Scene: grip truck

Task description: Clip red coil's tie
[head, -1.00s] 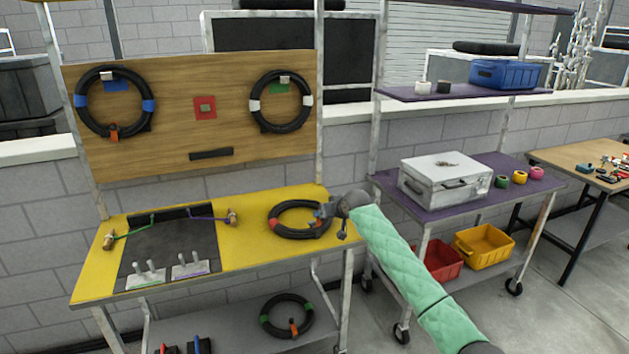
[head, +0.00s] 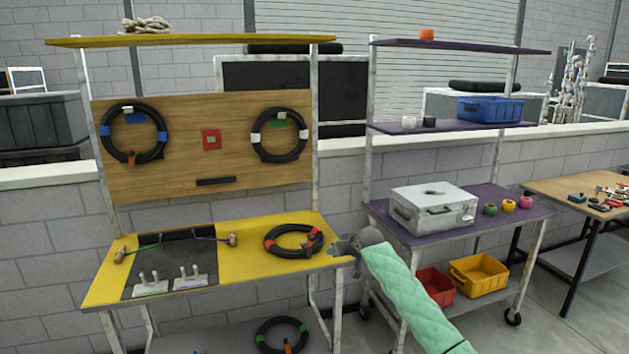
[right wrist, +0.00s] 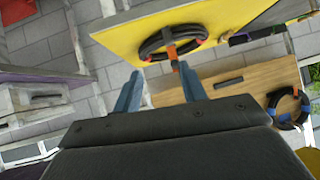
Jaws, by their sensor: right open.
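The red coil (head: 272,246) is a black coil with red bands, lying flat on the yellow bench top near its right end. My left gripper is not in view.
A pegboard (head: 215,160) with two hanging coils stands behind the bench. A dark mat (head: 180,262) with small handled tools lies left of the coil. A purple-shelved cart (head: 392,220) with a silver case (head: 440,212) stands to the right. A further coil (head: 262,338) lies on the lower shelf.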

